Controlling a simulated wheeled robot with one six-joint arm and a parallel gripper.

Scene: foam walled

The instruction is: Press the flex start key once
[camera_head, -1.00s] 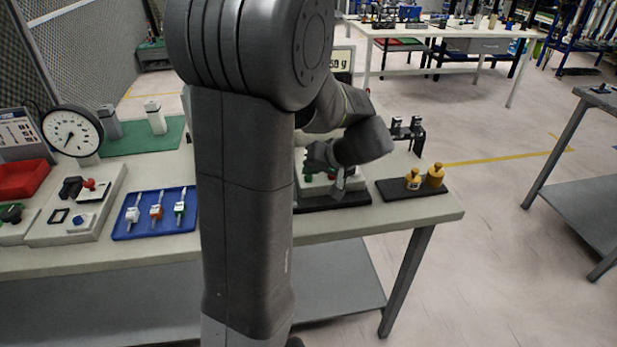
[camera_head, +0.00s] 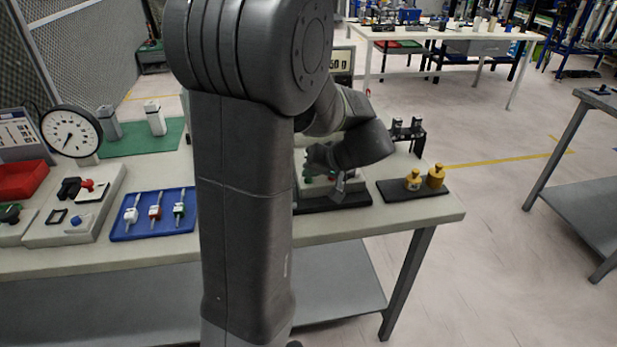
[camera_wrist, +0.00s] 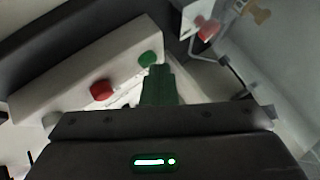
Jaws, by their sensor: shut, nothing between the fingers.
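In the wrist view, a pale control box (camera_wrist: 55,85) carries a green key (camera_wrist: 148,58) and a red key (camera_wrist: 102,90). My gripper (camera_wrist: 159,70) is shut and empty. Its tip appears just beside the green key; I cannot tell whether they touch. No label is readable, so I cannot confirm which is the flex start key. In the head view, my gripper (camera_head: 340,186) is over the station on the right part of the bench, on a black base (camera_head: 335,202). My arm hides much of that station.
A black tray (camera_head: 422,194) with brass weights is right of the station, near the bench's right end. A blue tray (camera_head: 128,232) with several small tools, a dial gauge (camera_head: 71,131) and a red bin (camera_head: 20,180) are to the left. Open floor lies right of the bench.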

